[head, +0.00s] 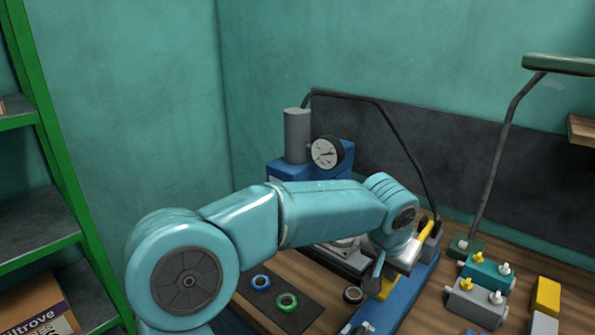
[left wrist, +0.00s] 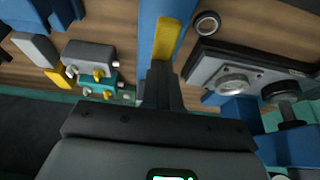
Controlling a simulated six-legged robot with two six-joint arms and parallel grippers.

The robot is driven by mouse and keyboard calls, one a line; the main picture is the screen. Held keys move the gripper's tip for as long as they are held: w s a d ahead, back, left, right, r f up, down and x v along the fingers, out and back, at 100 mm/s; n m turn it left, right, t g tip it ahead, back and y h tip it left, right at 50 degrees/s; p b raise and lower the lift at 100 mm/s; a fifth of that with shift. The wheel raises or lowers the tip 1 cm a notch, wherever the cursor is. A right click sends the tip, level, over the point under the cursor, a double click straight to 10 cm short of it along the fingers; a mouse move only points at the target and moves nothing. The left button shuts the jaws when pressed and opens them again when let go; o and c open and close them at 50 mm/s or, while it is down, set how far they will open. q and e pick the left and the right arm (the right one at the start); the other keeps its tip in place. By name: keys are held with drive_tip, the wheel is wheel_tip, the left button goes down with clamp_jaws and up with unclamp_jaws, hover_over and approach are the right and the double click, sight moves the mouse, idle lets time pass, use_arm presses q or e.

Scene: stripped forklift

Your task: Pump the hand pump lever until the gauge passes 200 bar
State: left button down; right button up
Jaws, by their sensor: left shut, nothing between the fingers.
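The hand pump (head: 297,135), a grey cylinder on a blue body, stands against the back wall. Its round dial gauge (head: 326,152) faces me, but the needle reading is too small to tell. I cannot make out the pump lever for certain; my left arm covers much of the bench in front of the pump. My left gripper (head: 376,278) points down over the blue rail right of the pump. In the left wrist view, its fingers (left wrist: 161,82) are shut and empty, in front of a yellow strip on the blue rail. My right gripper is not in view.
A black hose (head: 385,112) arches from the pump to the blue rail (head: 408,300). Valve blocks, one teal (head: 487,272) and one grey (head: 474,303), sit at right. Blue (head: 260,282) and green (head: 286,301) rings lie on a dark mat. A green shelf (head: 45,170) stands left.

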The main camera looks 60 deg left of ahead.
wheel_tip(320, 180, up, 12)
drive_tip(key=p, duration=1.1)
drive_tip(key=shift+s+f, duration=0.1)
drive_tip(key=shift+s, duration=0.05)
